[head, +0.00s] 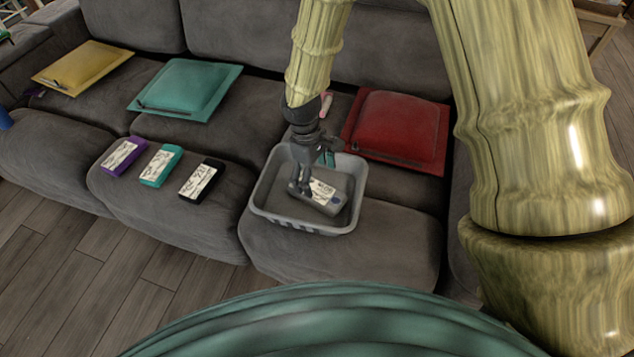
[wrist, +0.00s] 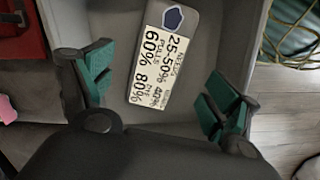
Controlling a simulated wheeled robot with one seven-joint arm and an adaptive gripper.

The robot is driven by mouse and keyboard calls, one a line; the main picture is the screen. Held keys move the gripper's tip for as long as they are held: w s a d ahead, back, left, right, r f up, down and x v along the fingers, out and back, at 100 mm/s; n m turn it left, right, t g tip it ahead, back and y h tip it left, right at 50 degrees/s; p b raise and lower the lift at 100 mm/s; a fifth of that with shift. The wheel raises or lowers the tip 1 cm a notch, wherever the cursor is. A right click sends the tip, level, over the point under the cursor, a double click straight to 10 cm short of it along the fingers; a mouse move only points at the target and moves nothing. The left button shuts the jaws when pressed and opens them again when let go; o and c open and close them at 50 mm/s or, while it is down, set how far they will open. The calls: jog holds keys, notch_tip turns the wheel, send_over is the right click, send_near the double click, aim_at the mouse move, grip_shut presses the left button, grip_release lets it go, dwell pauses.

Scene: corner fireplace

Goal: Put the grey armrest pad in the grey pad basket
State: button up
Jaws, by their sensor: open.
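The grey armrest pad (head: 338,200), with a printed white label and a blue mark, lies inside the grey pad basket (head: 258,197) on the sofa seat. In the wrist view the pad (wrist: 190,22) is inside the basket (wrist: 248,35), its label toward the camera. My gripper (head: 303,187) reaches down into the basket at the pad's left end. Its two green-padded fingers (wrist: 160,95) are spread wide, with gaps between them and the pad. Part of the pad is hidden behind my gripper in the head view.
Purple (head: 123,155), teal (head: 161,165) and black (head: 201,179) labelled pads lie on the seat left of the basket. Yellow (head: 82,66), teal (head: 187,88) and red (head: 400,125) cushions lie farther back. A small pink object (head: 326,105) is behind the basket.

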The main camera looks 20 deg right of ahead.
notch_tip(320, 180, up, 8)
jog(key=shift+w+a+f, duration=0.2)
jog(key=shift+w+a, duration=0.15)
jog(key=shift+w, duration=0.05)
jog(key=shift+r, duration=0.1)
